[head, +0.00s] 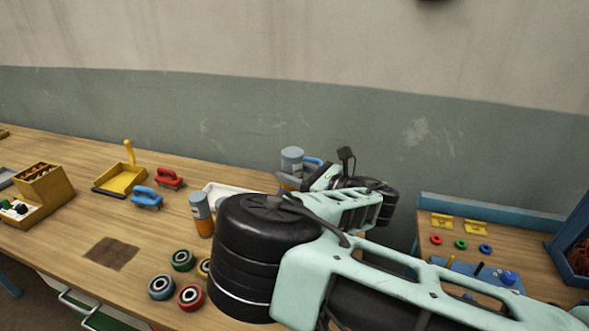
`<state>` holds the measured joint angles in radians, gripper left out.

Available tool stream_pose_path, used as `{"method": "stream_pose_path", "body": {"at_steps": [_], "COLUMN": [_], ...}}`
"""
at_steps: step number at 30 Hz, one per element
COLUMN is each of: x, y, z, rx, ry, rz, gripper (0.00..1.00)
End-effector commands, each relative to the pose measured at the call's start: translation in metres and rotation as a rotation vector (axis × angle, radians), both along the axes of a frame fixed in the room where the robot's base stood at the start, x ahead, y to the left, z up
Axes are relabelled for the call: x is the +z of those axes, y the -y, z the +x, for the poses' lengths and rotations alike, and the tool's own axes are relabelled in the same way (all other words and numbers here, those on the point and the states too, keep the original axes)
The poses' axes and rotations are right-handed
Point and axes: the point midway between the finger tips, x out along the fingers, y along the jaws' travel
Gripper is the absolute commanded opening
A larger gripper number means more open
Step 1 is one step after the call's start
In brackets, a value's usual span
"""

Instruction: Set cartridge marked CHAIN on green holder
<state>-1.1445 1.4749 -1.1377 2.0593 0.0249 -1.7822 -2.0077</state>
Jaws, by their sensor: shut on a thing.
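One cartridge (201,213) stands upright on the table, left of my arm. The other cartridge (291,159) is upright at the fingers of my gripper (290,182), which is shut on it; my arm hides part of the grip. No CHAIN marking is readable on either. A round dark holder with a green ring (182,260) lies on the table, its top empty. Its neighbours are a blue-ringed holder (161,287), a red-ringed holder (190,298) and a yellow-ringed holder (204,268) partly behind my arm.
A white tray (214,190) sits partly behind my arm. Blue (146,198) and red (169,179) handled tools, a yellow dustpan-like tray (119,181) and a wooden box (44,194) are to the left. A dark square patch (111,253) is bare. A second bench (519,213) stands at right.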

Motion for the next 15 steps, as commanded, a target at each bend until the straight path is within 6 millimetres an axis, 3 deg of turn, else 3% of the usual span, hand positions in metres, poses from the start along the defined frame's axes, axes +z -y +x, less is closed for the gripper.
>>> {"method": "stream_pose_path", "body": {"at_steps": [6, 15], "x": [-0.024, -0.031], "y": [0.0, 0.0], "z": [0.0, 0.0], "rx": [0.0, 0.0], "ry": [0.003, 0.003], "rz": [0.0, 0.002], "gripper": [0.14, 0.14]}}
